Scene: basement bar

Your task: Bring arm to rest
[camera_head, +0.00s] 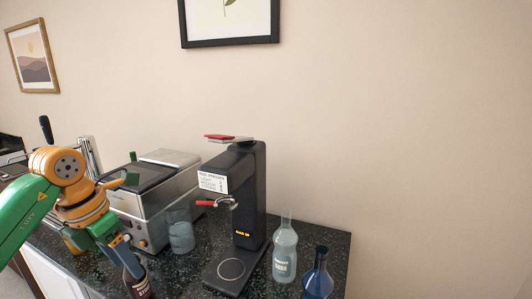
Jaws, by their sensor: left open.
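My left arm, green with orange joints, comes in from the left. Its gripper (122,252) points down over the left part of the counter and is open. A dark red bottle (138,287) with a pale label stands just below and partly behind the fingers; its top is hidden by them, and I cannot tell whether they touch it. My right gripper is not in view.
A black dispenser (249,195) with a red lever stands mid-counter (185,270). A steel appliance (146,205) and a glass jar (181,235) are left of it. A clear bottle (284,257) and a blue bottle (317,277) stand right. The air above the counter's right side is free.

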